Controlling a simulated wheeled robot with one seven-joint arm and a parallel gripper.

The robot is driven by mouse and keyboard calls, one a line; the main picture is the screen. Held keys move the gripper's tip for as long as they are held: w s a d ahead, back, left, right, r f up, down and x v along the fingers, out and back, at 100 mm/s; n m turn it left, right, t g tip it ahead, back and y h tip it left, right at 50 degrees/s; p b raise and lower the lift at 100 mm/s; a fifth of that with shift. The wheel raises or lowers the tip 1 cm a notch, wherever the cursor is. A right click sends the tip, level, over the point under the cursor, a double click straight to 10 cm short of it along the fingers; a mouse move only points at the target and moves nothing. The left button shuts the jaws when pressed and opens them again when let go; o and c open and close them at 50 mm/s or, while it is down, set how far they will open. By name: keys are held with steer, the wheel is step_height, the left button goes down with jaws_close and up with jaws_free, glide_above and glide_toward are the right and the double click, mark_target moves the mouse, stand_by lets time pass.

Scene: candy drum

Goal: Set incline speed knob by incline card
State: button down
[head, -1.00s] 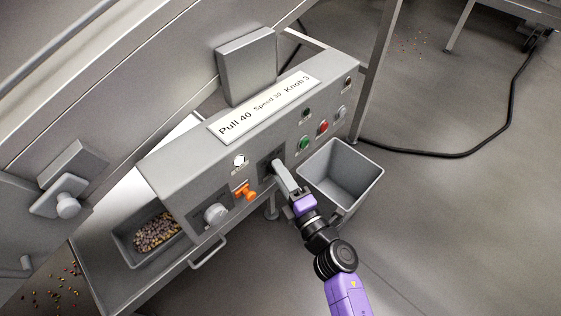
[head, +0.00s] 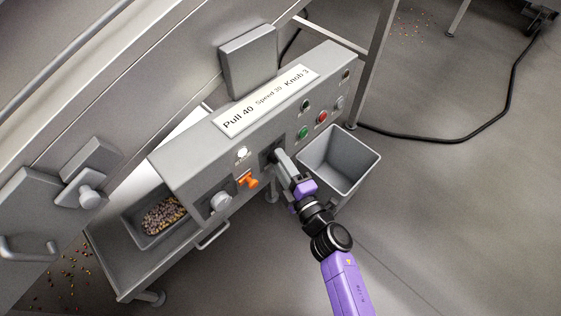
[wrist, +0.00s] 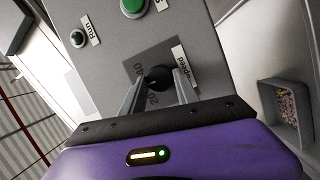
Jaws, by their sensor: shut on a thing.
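The incline card (head: 264,100) is a white strip on top of the grey control box. It appears to read "Pull 40", "Speed 30" in smaller letters, and "Knob 3". The dark speed knob (wrist: 157,77) sits on a dark square dial plate (wrist: 147,62) in the wrist view, beside a white "Speed" label (wrist: 184,72). Numbers including 20 and 40 show on the dial; the pointer's setting is unclear. My gripper (wrist: 159,84) is shut on the knob, a finger on each side. In the head view my gripper (head: 279,157) reaches the box front and hides the knob.
An orange handle (head: 248,180) and a grey round knob (head: 219,202) are left of my gripper. Green (head: 303,132) and red (head: 321,116) buttons are to the right. An empty grey bin (head: 372,165) stands close to my arm. A candy tray (head: 139,229) is at left.

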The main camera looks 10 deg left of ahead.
steer(key=c, duration=0.9)
jaws_free()
steer(key=shift+p+v, duration=0.85)
steer(key=shift+v, duration=3.05)
steer(key=shift+d, duration=0.1)
